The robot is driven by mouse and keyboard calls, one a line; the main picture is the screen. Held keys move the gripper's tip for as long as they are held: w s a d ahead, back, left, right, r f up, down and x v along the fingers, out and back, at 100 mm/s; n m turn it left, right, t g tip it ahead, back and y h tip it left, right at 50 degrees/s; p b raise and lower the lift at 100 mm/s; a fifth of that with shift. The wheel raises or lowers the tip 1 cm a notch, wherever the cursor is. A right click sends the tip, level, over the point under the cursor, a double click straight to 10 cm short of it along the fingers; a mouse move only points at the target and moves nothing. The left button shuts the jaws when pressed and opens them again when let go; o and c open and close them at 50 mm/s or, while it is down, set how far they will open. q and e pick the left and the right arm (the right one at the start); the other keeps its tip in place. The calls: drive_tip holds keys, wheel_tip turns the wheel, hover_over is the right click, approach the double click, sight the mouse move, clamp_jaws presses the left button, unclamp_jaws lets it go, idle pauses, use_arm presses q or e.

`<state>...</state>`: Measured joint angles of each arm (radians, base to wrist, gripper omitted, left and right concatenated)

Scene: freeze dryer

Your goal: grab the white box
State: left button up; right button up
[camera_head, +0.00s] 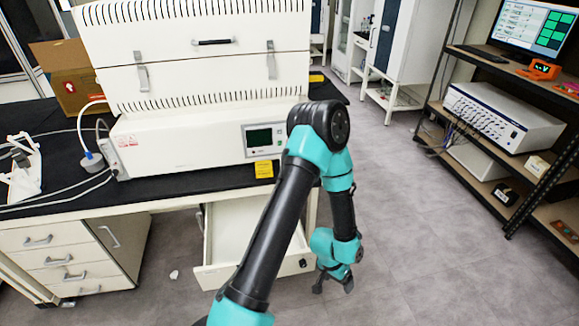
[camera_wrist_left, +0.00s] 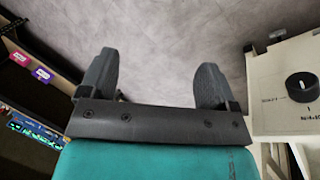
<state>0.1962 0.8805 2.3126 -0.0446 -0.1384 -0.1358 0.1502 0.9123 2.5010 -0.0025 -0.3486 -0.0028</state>
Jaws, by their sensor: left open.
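My left gripper (camera_head: 334,284) hangs low over the grey floor, just right of the open drawer. In the left wrist view its two dark fingers (camera_wrist_left: 156,78) are apart, with only floor between them. I cannot tell which thing is the white box. A small whitish box (camera_head: 538,166) sits on the right rack, and a large white boxy machine (camera_head: 180,140) stands on the bench. The gripper is far from the small box and touches neither. My right gripper is out of view.
The open white drawer (camera_head: 232,225) sticks out below the bench, beside my arm. A white panel with a black knob (camera_wrist_left: 301,87) is close at right in the wrist view. A dark rack (camera_head: 475,160) holds a white instrument (camera_head: 503,117). The middle floor is clear.

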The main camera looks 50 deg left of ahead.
use_arm(q)
drive_tip(key=w+a+r+m+y, duration=0.1)
drive_tip(key=w+a+r+m, duration=0.1)
drive_tip(key=w+a+r, duration=0.35)
drive_tip(key=w+a+r+m, duration=0.1)
drive_tip(key=w+a+r, duration=0.1)
drive_tip(key=w+a, duration=0.6)
drive_tip(key=w+a+r+m+y, duration=0.15)
drive_tip(key=w+a+r, duration=0.3)
drive_tip(key=a, duration=0.45)
drive_tip(key=a+r+m+g+y, duration=0.1)
drive_tip(key=a+r+m, duration=0.1)
drive_tip(key=a+r, duration=1.8)
drive_tip(key=shift+s+a+r+m, duration=0.25)
drive_tip(key=shift+a+m, duration=0.1)
drive_tip(key=shift+a, duration=0.4)
wheel_tip(320, 180, down, 12)
drive_tip(key=shift+r, duration=0.15)
